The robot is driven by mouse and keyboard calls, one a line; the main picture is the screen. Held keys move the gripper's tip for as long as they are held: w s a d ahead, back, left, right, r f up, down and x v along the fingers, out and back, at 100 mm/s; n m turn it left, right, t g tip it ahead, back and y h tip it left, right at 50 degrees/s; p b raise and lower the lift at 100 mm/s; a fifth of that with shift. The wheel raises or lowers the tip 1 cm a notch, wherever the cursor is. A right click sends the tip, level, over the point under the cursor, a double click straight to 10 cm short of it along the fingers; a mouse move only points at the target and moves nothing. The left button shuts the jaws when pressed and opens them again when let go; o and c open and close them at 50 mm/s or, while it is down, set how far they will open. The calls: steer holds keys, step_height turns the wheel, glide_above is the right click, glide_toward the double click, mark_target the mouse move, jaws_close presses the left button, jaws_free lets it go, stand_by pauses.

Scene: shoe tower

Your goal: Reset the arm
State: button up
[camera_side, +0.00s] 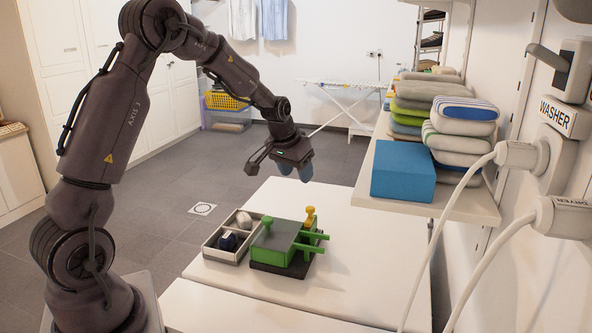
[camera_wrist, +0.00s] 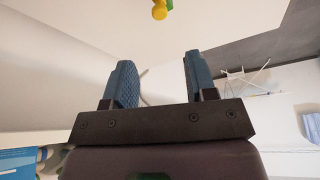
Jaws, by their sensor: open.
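My gripper (camera_side: 296,170) hangs in the air above the far part of the white table (camera_side: 345,225). It is beyond the green block and touches nothing. In the wrist view its two blue fingers (camera_wrist: 158,82) stand apart with nothing between them. My arm reaches over from the left in the side view.
A green block (camera_side: 275,238) with yellow-topped and green pegs sits on a dark base. A divided tray (camera_side: 226,243) beside it holds a dark blue piece and a pale piece. At right, a shelf (camera_side: 440,203) carries a blue box (camera_side: 403,171) and folded stacks (camera_side: 463,125). White cables hang at right.

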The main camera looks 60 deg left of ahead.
stand_by(0.4)
steer(key=s+d+r+m, duration=0.1)
steer(key=s+d+r, duration=0.3)
steer(key=s+d, duration=0.3)
steer(key=s+d+r+m+t+h, duration=0.1)
steer(key=s+d+r, duration=0.3)
steer(key=s+d, duration=0.4)
steer(key=s+d+r+m, duration=0.2)
steer(key=s+d+r, duration=0.3)
steer(key=s+d, duration=0.2)
steer(key=shift+s+d+m+t+h, duration=0.2)
steer(key=shift+s+m+t+h, duration=0.15)
steer(key=shift+s, duration=0.2)
steer(key=shift+r, duration=0.1)
